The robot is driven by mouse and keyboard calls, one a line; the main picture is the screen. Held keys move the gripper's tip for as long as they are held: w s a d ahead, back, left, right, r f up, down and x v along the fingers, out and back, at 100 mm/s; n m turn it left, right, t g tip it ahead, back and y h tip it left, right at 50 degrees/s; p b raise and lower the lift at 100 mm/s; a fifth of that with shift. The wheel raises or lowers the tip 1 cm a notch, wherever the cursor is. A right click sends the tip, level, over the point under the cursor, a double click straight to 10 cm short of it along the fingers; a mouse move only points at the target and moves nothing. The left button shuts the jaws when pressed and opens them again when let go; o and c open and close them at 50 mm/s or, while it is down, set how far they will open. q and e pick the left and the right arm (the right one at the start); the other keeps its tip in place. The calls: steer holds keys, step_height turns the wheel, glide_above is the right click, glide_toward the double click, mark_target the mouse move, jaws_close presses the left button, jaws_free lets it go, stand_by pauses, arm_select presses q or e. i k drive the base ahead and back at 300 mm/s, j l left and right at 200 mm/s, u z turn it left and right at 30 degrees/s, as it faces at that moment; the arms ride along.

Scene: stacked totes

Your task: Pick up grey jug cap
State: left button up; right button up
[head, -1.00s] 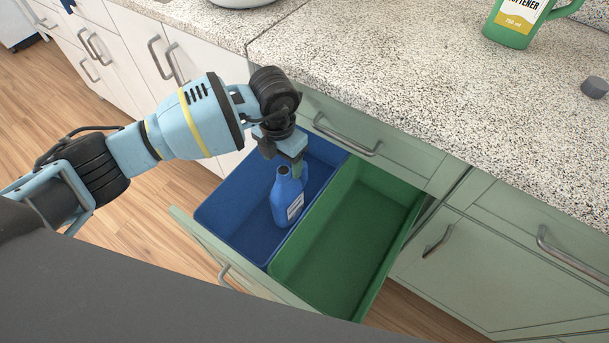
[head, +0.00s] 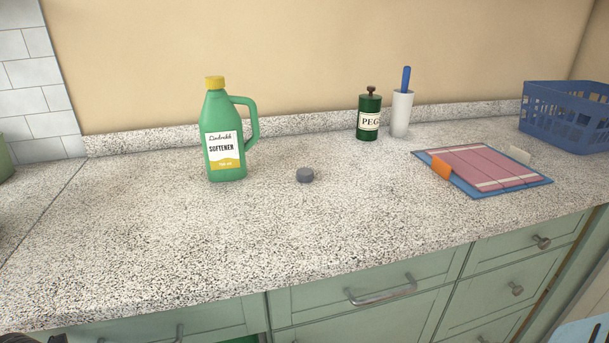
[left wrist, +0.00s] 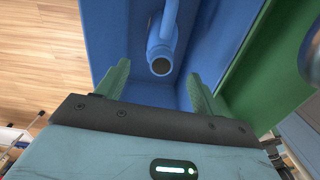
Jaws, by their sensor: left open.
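The grey jug cap (head: 305,175) lies flat on the speckled countertop, to the right of the green softener jug. In the left wrist view, my left gripper (left wrist: 160,85) is open above the blue tote (left wrist: 110,30), its two fingers apart and empty. A blue jug (left wrist: 168,30) with a dark, uncapped mouth is in that tote, just beyond and between the fingertips. No gripper is near the cap. My right gripper is not in view.
The green softener jug (head: 224,140) with a yellow cap stands left of the grey cap. A green peg tin (head: 369,118), a white holder (head: 401,115), a blue clipboard-like board (head: 535,181) and a blue basket (head: 565,120) are to the right. The front counter is clear. A green tote (left wrist: 245,75) adjoins the blue one.

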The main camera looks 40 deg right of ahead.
mark_target(304, 174)
steer(key=k+j, duration=0.1)
steer(key=j, duration=0.25)
steer(key=k+j, duration=0.1)
steer(key=j, duration=0.25)
steer(key=k+j, duration=0.1)
steer(key=j, duration=0.25)
steer(key=k+j, duration=0.1)
steer(key=j, duration=0.2)
